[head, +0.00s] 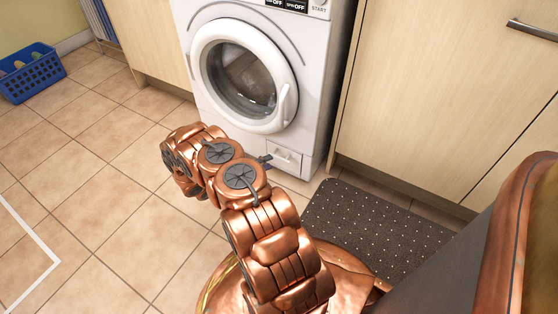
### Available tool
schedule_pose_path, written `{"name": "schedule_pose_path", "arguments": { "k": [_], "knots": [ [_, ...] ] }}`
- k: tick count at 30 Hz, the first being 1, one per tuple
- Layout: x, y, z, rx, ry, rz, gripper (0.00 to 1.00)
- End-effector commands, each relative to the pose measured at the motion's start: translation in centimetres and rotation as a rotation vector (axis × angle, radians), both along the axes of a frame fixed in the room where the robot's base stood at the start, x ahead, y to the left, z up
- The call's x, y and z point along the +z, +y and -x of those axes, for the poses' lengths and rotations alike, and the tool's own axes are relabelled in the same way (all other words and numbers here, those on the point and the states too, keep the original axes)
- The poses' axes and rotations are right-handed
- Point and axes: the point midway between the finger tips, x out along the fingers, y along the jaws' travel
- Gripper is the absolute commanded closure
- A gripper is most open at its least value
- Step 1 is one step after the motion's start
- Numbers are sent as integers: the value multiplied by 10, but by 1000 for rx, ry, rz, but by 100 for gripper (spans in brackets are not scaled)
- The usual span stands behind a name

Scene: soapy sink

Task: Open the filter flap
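The filter flap (287,158) is a small white rectangular panel low on the front of the white washing machine (318,85), below and right of the round door. It looks closed, lying flush with the front. A small dark part of my gripper (264,159) shows just left of the flap, past my copper-coloured arm. The rest of the gripper is hidden behind the arm, so its fingers cannot be made out. I cannot tell whether it touches the machine.
The machine's round door (243,77) is shut, with a handle on its right. A dark dotted mat (375,228) lies on the tiles at right, before wooden cabinets (430,90). A blue basket (32,75) stands far left.

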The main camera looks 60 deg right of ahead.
Motion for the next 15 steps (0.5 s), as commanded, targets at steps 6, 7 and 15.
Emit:
{"name": "schedule_pose_path", "arguments": {
  "k": [6, 7, 15],
  "knots": [
    [-9, -30, 12, -4, 0, -1, 63],
    [-9, -34, 13, -3, -1, -1, 63],
    [-11, -57, 22, -2, -1, 0, 63]
  ]
}}
